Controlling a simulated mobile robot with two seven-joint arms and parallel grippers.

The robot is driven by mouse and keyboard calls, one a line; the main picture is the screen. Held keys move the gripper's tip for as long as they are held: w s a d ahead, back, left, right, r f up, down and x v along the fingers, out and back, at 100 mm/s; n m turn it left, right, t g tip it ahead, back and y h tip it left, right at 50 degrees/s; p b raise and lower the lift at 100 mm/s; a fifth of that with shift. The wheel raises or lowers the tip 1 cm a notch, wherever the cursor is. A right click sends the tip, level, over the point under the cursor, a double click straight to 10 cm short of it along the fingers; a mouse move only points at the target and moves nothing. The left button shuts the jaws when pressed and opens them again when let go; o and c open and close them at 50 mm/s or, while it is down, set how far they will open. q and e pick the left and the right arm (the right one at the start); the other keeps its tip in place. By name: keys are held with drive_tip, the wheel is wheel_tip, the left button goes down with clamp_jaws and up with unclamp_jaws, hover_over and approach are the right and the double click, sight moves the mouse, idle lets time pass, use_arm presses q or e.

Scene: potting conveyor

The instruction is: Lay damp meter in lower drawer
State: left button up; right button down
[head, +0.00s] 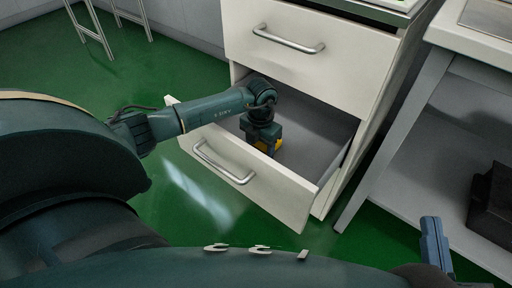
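The lower drawer (222,165) is pulled open beneath the shut upper drawer, and its grey inside shows. My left arm reaches in over the drawer front, and my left gripper (266,146) points down inside the drawer, near its left side.
The shut upper drawer (290,50) overhangs the open one. To the right stands a bench (450,75) with a grey leg and a lower shelf holding a dark box (492,200). Green floor is clear left of the drawer. Metal stand legs (95,30) are at the back left.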

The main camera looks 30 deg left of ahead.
sight(260, 148)
use_arm(q)
drive_tip(key=shift+r, duration=0.1)
drive_tip(key=shift+f, duration=0.2)
drive_tip(key=o, duration=1)
drive_tip(key=shift+o, duration=0.2)
wheel_tip(260, 148, up, 5)
drive_tip(key=shift+f+p, duration=0.2)
drive_tip(key=shift+p, duration=0.95)
wheel_tip(260, 148, up, 8)
drive_tip(key=p, duration=0.2)
drive_tip(key=shift+p, duration=0.3)
use_arm(e)
drive_tip(key=shift+s+d+n+h, duration=0.15)
drive_tip(key=shift+d+n+h, duration=0.3)
drive_tip(key=shift+n+h, duration=0.05)
